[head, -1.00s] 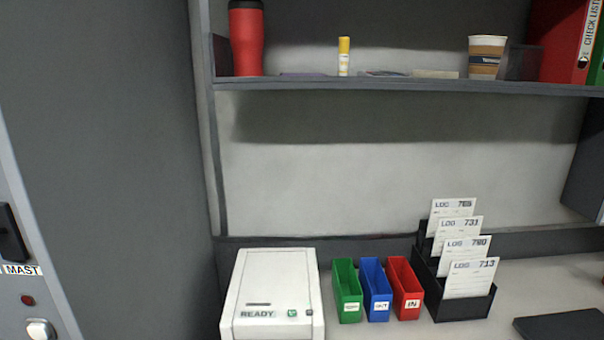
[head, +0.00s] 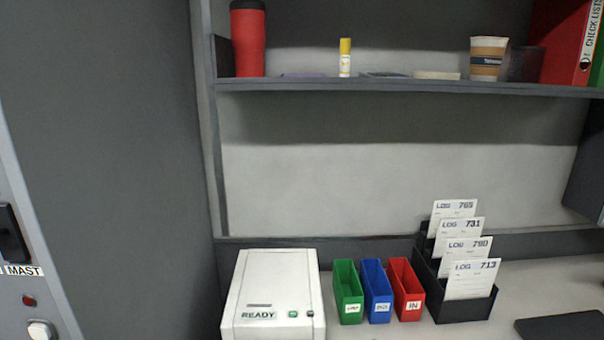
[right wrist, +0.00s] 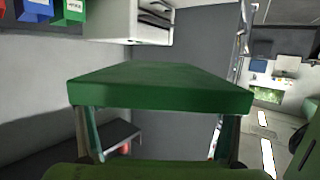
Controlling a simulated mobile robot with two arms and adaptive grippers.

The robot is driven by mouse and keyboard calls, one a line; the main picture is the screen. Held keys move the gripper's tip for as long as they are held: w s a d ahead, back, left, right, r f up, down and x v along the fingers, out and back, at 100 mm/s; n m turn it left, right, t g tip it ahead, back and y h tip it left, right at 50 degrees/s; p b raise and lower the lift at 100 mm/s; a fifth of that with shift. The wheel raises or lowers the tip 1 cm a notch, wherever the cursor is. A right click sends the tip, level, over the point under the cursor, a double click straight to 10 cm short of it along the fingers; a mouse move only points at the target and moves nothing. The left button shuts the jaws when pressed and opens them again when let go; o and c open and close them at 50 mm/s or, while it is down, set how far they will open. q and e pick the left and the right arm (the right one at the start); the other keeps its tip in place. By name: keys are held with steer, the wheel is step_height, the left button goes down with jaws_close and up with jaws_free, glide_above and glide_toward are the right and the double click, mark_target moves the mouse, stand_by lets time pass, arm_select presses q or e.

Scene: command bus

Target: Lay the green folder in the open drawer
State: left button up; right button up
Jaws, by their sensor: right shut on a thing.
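The green folder (right wrist: 160,88) fills the middle of the right wrist view, seen edge-on as a broad green slab. My right gripper (right wrist: 160,112) is shut on it, with a finger showing at either side below its edge. The folder is held in the air, clear of the desk items behind it. Neither the folder nor my right gripper shows in the head view. My left gripper is not in view. I cannot make out the open drawer in either view.
A white machine marked READY (head: 270,295), small green (head: 347,290), blue (head: 376,290) and red (head: 406,288) bins, and a black card rack (head: 466,305) stand on the desk. The shelf (head: 400,86) above holds a red tumbler (head: 248,40), a cup (head: 488,58) and binders.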

stand_by(0.8)
steer(key=d+f+m+t+h, duration=0.3)
steer(key=f+m+t+h, duration=0.3)
steer(key=m+h, duration=0.4)
steer(key=shift+s+d+f+m+h, duration=0.2)
steer(key=shift+f+m+h, duration=0.15)
steer(key=shift+h, duration=0.35)
steer(key=shift+f, duration=0.1)
